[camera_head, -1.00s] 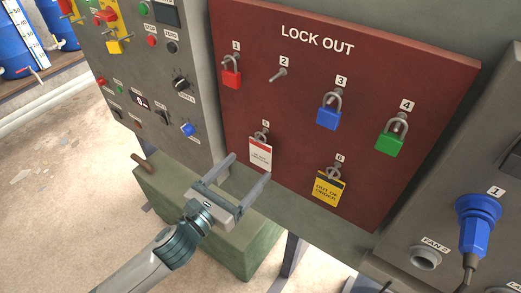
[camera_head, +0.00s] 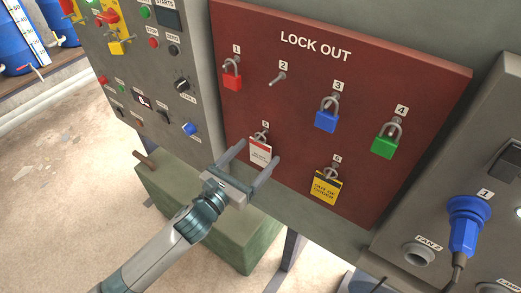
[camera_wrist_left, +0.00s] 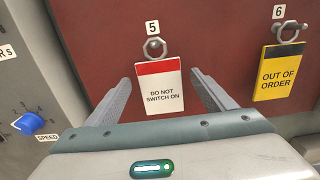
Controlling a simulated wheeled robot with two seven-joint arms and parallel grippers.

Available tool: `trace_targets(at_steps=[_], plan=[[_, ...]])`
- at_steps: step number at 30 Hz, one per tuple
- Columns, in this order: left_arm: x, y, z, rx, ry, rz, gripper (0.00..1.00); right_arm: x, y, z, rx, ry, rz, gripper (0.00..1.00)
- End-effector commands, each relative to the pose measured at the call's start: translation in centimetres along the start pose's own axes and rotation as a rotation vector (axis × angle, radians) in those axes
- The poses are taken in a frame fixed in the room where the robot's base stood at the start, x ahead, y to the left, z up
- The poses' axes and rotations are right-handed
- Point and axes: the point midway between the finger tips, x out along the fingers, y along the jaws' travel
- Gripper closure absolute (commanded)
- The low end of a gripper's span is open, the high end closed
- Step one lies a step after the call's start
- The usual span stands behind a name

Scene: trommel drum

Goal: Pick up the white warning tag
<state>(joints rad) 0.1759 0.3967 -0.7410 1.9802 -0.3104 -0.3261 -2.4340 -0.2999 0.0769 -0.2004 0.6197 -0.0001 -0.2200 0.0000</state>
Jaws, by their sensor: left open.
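The white warning tag (camera_head: 260,153) hangs by a ring from peg 5 on the red lock-out board (camera_head: 370,66). In the left wrist view the tag (camera_wrist_left: 158,88) has a red top band and reads "DO NOT SWITCH ON". My left gripper (camera_head: 258,154) is open, with one finger on each side of the tag. In the left wrist view the fingers (camera_wrist_left: 161,84) show left and right of the tag, with gaps between them and its edges. Whether the fingertips reach the tag's depth is hard to tell. My right gripper is not in view.
A yellow "OUT OF ORDER" tag (camera_head: 325,187) hangs from peg 6, to the right. Red (camera_head: 232,80), blue (camera_head: 326,120) and green (camera_head: 385,144) padlocks hang on the board. Peg 2 (camera_head: 278,78) is empty. A grey control panel with knobs (camera_head: 182,86) stands to the left. A green block (camera_head: 215,225) is below.

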Motion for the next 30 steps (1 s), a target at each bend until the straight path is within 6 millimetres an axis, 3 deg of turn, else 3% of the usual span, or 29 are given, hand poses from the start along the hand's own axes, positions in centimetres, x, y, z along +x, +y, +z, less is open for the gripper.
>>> trace_targets(at_steps=[13, 18, 19, 30], plan=[[-0.01, 0.03, -0.04, 0.000, 0.000, 0.000, 0.23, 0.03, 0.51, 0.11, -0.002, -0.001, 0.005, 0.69], [-0.01, 0.03, -0.04, 0.000, 0.000, 0.000, 0.64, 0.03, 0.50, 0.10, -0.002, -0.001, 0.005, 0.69], [-0.02, 0.03, -0.04, 0.000, 0.000, 0.000, 0.68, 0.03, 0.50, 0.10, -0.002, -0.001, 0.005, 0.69], [0.00, 0.04, 0.15, 0.001, -0.001, 0.000, 0.68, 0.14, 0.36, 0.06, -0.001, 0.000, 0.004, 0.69]])
